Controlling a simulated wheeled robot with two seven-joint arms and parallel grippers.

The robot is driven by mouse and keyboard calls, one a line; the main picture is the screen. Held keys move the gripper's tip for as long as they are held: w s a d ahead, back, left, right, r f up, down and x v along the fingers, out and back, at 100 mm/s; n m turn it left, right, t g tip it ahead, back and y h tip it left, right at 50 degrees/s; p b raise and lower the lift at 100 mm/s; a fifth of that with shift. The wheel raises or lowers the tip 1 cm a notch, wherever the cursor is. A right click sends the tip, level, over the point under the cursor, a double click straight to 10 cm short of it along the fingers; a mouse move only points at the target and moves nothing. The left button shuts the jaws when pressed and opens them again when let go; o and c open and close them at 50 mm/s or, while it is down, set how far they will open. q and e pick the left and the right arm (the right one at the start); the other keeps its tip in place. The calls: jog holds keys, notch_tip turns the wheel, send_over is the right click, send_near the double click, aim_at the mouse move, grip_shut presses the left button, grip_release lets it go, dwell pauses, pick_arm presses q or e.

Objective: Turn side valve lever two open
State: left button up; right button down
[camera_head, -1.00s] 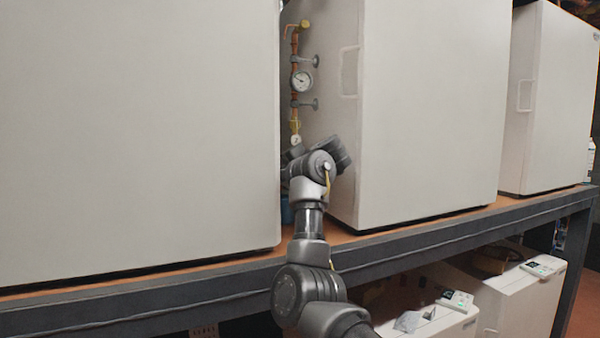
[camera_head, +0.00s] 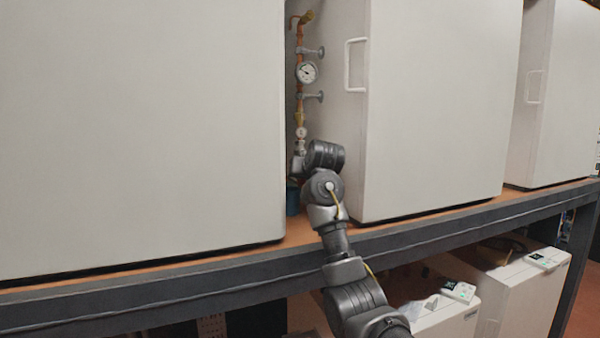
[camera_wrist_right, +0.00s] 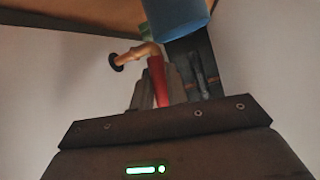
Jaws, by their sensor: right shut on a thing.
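A copper pipe (camera_head: 300,80) with round gauges runs down the gap between two large white units. A yellow-orange valve part (camera_head: 303,18) is at its top. My right gripper (camera_head: 298,165) is low in this gap, by the pipe's lower end, and is partly hidden behind my wrist. In the right wrist view, a red lever (camera_wrist_right: 158,82) lies between the fingers of this gripper, which are shut on it. The lever joins a copper-coloured fitting (camera_wrist_right: 138,54) with a dark round end. Which numbered valve this is I cannot tell. My left gripper is not in view.
The left white unit (camera_head: 140,120) and the middle one (camera_head: 440,110) leave only a narrow gap. A blue cylinder (camera_wrist_right: 175,15) is close beyond the lever.

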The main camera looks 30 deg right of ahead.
jog(key=shift+s+d+n+h, duration=0.1)
jog(key=shift+d+n+h, duration=0.3)
jog(key=shift+d+n, duration=0.15)
dwell(0.4)
jog(key=c, duration=1.4)
grip_release()
jog(key=p+v, duration=0.1)
jog(key=v, duration=0.9)
jog(key=shift+s+a+r, duration=0.1)
jog(key=shift+s+a, duration=0.1)
jog(key=shift+s, duration=0.15)
jog(key=c, duration=0.3)
jog(key=shift+a, duration=0.15)
